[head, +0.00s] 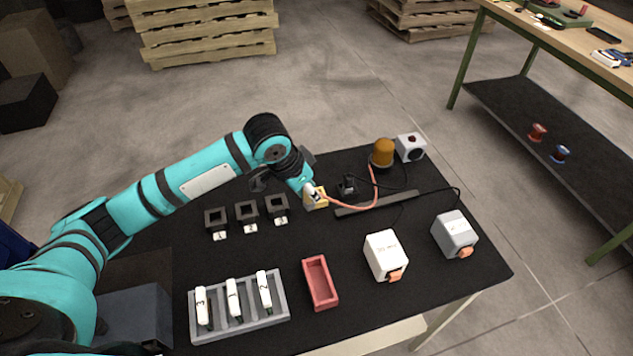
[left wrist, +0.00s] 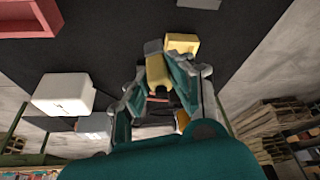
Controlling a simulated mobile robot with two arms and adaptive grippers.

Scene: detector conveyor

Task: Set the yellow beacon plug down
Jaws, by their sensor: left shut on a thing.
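The yellow beacon plug (left wrist: 157,73) is between the fingers of my left gripper (left wrist: 160,93) in the left wrist view, and the gripper is shut on it. In the head view my left gripper (head: 309,194) is low over the black table, its fingers largely hiding the plug. A pale yellow open block (left wrist: 182,43) is right beside the plug in the wrist view; I cannot tell whether they touch. A salmon-red cord (head: 352,206) runs from near the gripper to the orange beacon (head: 383,153). My right gripper is not in view.
The black table (head: 250,262) bears three black holders (head: 247,216), a grey rack (head: 240,320) with white devices, a red tray (head: 320,283), a white box (head: 385,256), a grey box (head: 455,234), a black strip (head: 377,204) and a white camera-like box (head: 410,148). Bare table lies in front of the gripper.

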